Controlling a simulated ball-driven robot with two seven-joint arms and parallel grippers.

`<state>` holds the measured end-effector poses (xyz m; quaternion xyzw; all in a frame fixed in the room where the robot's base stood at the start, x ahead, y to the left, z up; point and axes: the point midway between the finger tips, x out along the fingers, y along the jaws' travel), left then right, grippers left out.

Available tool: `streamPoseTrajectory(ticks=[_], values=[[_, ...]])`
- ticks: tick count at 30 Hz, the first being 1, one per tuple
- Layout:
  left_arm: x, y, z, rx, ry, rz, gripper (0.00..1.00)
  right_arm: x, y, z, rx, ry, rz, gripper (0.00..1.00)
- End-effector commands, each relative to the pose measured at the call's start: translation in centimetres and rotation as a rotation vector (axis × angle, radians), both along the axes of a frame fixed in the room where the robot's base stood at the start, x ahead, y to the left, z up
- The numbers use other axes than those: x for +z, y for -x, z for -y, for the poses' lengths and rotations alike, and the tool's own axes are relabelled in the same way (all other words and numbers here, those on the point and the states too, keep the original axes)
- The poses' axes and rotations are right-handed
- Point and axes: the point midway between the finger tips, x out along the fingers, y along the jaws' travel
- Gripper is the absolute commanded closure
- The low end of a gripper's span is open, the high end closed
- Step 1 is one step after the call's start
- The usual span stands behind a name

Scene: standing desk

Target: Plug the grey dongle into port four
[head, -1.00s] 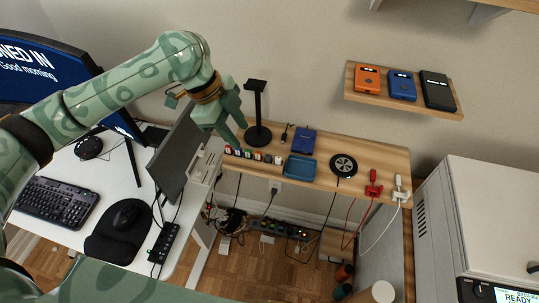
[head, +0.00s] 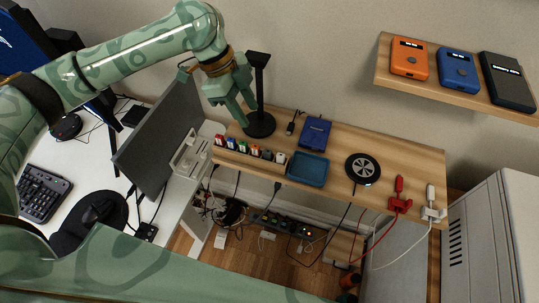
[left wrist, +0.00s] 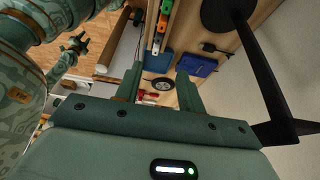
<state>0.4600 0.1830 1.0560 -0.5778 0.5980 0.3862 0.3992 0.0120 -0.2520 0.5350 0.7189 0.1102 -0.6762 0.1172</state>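A row of several small coloured dongles stands along the front left edge of the wooden shelf. Near its right end is a greyish dongle (head: 267,155), beside a whitish one (head: 281,158); their exact shades are hard to tell. My left gripper (head: 243,112) is above and behind the row, near the black stand. In the left wrist view its two fingers (left wrist: 159,88) are apart with nothing held between them. A black hub (head: 147,231) lies on the white desk, mostly hidden by my arm; its port numbers cannot be read. My right gripper (left wrist: 74,46) shows small in the left wrist view.
A black stand (head: 259,122) rises close to my left gripper. A blue tray (head: 307,169), a blue box (head: 315,130), a round black pad (head: 363,169) and red and white cable plugs (head: 400,197) occupy the shelf. A monitor (head: 160,140) stands left of the row.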

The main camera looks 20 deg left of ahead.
Motion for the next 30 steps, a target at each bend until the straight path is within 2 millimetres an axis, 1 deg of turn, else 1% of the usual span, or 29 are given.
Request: streamPoseTrajectory(ticks=[1, 3, 7, 9, 14, 16, 21, 24, 30], values=[[-1.8, 0.1, 0.6, -0.003, 0.001, -0.006, 0.61, -0.8, 0.1, 0.0, 0.000, 0.000, -0.003, 0.64], [-3.4, 0.1, 1.3, -0.001, 0.002, -0.006, 0.61, -1.4, 0.3, 0.0, 0.000, 0.000, -0.006, 0.64], [-5.7, 0.1, 2.2, -0.001, 0.001, -0.004, 0.61, -2.1, 0.5, 0.0, 0.000, -0.001, -0.011, 0.64], [-6.4, 0.1, 2.6, -0.001, 0.001, -0.002, 0.61, -2.3, 0.5, 0.0, 0.000, 0.000, -0.012, 0.64], [-7.2, 0.2, 2.9, 0.000, 0.000, -0.001, 0.61, -2.6, 0.4, 0.0, 0.001, 0.000, -0.012, 0.64], [-7.8, 0.2, 3.0, 0.000, 0.000, -0.002, 0.61, -2.9, 0.5, 0.0, 0.001, -0.001, -0.014, 0.64], [-10.7, 0.5, 3.8, -0.001, 0.002, -0.005, 0.61, -4.3, 0.9, 0.0, 0.001, 0.000, -0.022, 0.64], [-11.8, 0.5, 4.3, -0.001, 0.000, -0.002, 0.61, -4.7, 1.0, 0.0, 0.001, 0.000, -0.024, 0.64], [-11.8, 0.5, 4.4, -0.001, 0.000, 0.001, 0.61, -4.6, 0.9, 0.0, 0.002, 0.000, -0.023, 0.64]])
